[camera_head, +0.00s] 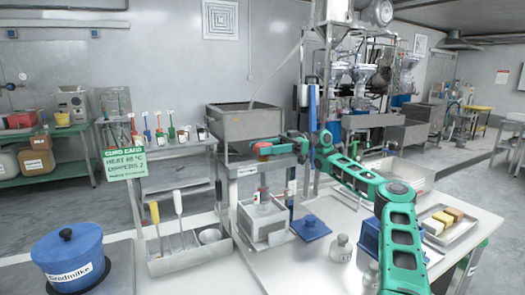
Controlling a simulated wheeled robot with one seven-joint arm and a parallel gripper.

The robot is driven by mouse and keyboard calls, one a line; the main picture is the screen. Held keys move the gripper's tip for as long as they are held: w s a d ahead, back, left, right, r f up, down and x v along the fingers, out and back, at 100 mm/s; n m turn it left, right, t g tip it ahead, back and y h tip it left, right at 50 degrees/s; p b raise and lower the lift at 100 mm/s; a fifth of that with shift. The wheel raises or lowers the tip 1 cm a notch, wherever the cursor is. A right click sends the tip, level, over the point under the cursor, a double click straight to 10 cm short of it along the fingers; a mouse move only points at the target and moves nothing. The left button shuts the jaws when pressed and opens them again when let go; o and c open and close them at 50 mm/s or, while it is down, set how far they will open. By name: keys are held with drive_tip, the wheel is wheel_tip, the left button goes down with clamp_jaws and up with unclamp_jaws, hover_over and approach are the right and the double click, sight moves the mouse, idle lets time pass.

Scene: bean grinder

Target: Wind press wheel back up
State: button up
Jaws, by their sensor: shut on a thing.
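My green arm reaches in from the right, and its end, my gripper (268,149), is over the middle of the scene. A small red rounded piece (262,147) sits right at the fingertips, and my gripper is shut on it. It may be part of the press wheel, but it is too small to tell. The rest of the wheel is not clearly visible. Below the gripper, a light box-like press stand (265,222) with small bottles stands on the white table.
A blue pot (69,258) stands at the front left, next to a grey utensil tray (190,250). A blue lid (311,228) and a metal weight (341,248) lie right of the stand. A tray of blocks (443,222) is at the right. A steel vat (243,122) is behind.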

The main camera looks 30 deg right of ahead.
sight(261, 144)
drive_tip(key=shift+w+n+g+h, duration=0.1)
drive_tip(key=shift+n+g+h, duration=0.1)
drive_tip(key=shift+n+g, duration=1.05)
drive_tip(key=shift+n+g+h, duration=0.2)
drive_tip(key=shift+n+g, duration=0.45)
drive_tip(key=shift+g, duration=1.1)
drive_tip(key=o, duration=1.1)
drive_tip(key=shift+w, duration=0.1)
drive_tip(key=shift+c, duration=0.2)
drive_tip(key=shift+r, duration=0.7)
drive_tip(key=r, duration=0.1)
drive_tip(key=a+r, duration=0.1)
drive_tip(key=r, duration=0.1)
drive_tip(key=s+a+r, duration=0.4)
drive_tip(key=a+r, duration=0.2)
drive_tip(key=a, duration=0.4)
drive_tip(key=shift+r, duration=0.2)
